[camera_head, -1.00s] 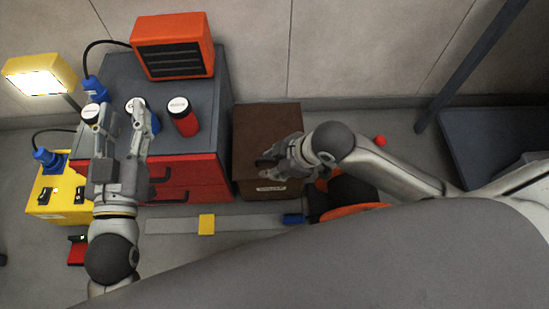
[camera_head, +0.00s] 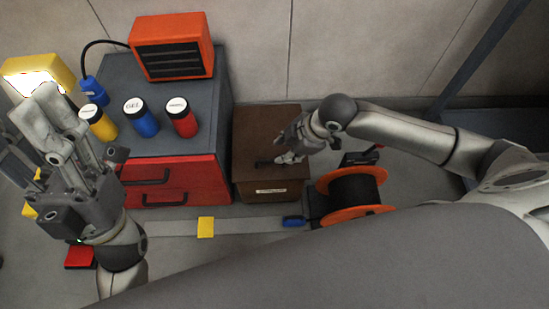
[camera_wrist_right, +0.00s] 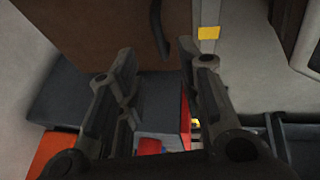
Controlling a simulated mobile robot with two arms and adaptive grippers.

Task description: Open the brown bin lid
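The brown bin (camera_head: 254,127) stands on the floor right of the red cabinet. Its lid looks shut, with a dark handle (camera_head: 263,164) near the front edge and a pale label on the front face. My right gripper (camera_head: 285,158) is over the lid's right front part, close beside the handle. In the right wrist view the brown lid (camera_wrist_right: 105,25) and handle (camera_wrist_right: 160,30) lie beyond my open, empty right gripper (camera_wrist_right: 157,62). Contact with the handle does not show. My left gripper (camera_head: 62,118) is raised at the left; its finger gap is unclear.
The red cabinet (camera_head: 185,182) carries yellow, blue and red canisters and an orange heater (camera_head: 172,47). An orange-and-black reel (camera_head: 355,190) stands close to the bin's right. A wall is behind the bin.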

